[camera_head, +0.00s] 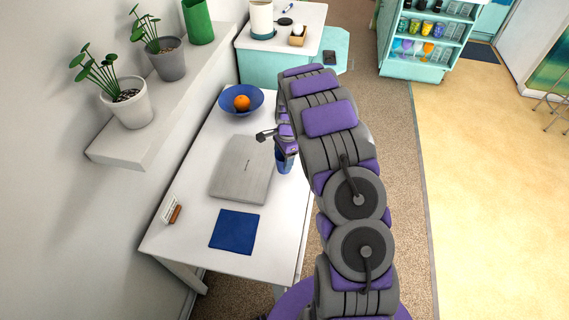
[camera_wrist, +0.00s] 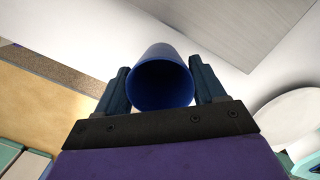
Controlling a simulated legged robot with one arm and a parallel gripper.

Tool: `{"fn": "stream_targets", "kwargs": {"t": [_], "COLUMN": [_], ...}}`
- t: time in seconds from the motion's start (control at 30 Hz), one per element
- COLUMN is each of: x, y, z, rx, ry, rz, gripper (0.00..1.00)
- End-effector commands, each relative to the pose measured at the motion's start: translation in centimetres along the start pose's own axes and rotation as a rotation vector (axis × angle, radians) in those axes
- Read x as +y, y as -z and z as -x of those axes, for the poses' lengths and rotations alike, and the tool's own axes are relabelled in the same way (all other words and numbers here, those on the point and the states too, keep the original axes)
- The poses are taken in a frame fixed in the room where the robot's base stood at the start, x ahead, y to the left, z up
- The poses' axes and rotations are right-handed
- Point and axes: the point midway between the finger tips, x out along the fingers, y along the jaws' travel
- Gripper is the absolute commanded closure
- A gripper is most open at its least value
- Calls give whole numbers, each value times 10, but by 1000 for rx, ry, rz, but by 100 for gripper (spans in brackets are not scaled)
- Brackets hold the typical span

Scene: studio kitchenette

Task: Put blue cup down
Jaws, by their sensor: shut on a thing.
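The blue cup (camera_head: 285,165) is partly hidden behind my arm, near the right edge of the white desk (camera_head: 191,232). In the wrist view the blue cup (camera_wrist: 161,78) sits between the two dark fingers of my gripper (camera_wrist: 160,82), its open mouth facing the camera. My gripper (camera_head: 284,142) is shut on the cup. I cannot tell whether the cup's base touches the desk.
A grey laptop (camera_head: 241,169) lies left of the cup. A blue bowl with an orange fruit (camera_head: 242,103) is behind it. A dark blue cloth (camera_head: 234,231) and a small card stand (camera_head: 171,210) are nearer the front. A shelf with potted plants (camera_head: 175,110) runs along the left wall.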

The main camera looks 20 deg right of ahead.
Motion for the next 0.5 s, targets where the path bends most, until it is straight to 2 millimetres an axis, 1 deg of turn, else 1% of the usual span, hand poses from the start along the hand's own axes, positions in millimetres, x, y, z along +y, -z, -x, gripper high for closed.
{"fn": "stream_targets", "kwargs": {"t": [0.03,0.1,0.2,0.3,0.47,0.5], "x": [1,2,2,1,1,1], "y": [3,7,10,12,9,8], "z": [-10,-22,-35,-37,-35,-35], "rx": [-3,-6,-8,-8,-5,-4], "ry": [-2,-3,-2,0,0,0], "rz": [-1,-1,0,-1,0,0], "gripper": [60,60,60,60,60,28]}}
